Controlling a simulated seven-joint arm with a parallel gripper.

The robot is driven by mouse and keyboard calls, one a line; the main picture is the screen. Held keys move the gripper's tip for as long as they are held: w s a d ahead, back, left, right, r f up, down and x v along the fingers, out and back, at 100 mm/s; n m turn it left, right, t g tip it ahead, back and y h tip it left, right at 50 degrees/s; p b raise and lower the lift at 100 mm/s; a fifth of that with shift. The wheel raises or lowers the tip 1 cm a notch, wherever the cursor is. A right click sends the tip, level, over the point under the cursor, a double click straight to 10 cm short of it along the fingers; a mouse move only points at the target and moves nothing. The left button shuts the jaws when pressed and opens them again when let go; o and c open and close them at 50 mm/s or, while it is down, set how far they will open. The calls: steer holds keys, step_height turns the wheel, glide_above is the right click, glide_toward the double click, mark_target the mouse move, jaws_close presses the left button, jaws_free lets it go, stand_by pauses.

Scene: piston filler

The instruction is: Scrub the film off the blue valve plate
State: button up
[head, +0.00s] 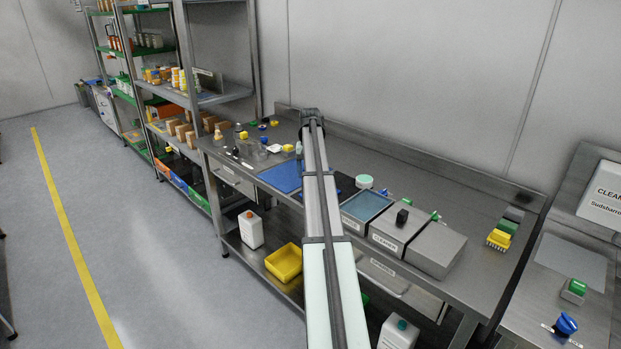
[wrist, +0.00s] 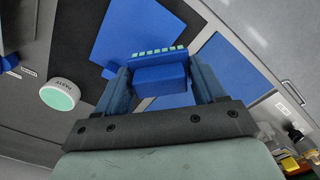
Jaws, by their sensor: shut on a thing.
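My gripper (wrist: 163,84) is shut on a blue brush (wrist: 160,78) in the wrist view. The brush has a blue block body and a row of pale green bristles along its far edge. A flat blue panel (wrist: 135,35) lies beyond the bristles on a dark surface. A second blue panel (wrist: 232,68) lies to the right of the gripper. I cannot tell which one is the valve plate, whether film shows on it, or whether the bristles touch it. In the head view a flat blue sheet (head: 281,177) lies on the bench; my arm hides the gripper.
A white tub with a green top (wrist: 60,95) stands left of the gripper; it shows on the bench (head: 364,181). A blue-topped box (head: 366,206) and a cleaner box (head: 398,225) stand right of my arm. Yellow and green brushes (head: 500,236) lie far right.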

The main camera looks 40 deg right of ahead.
steer(key=shift+r, duration=1.85)
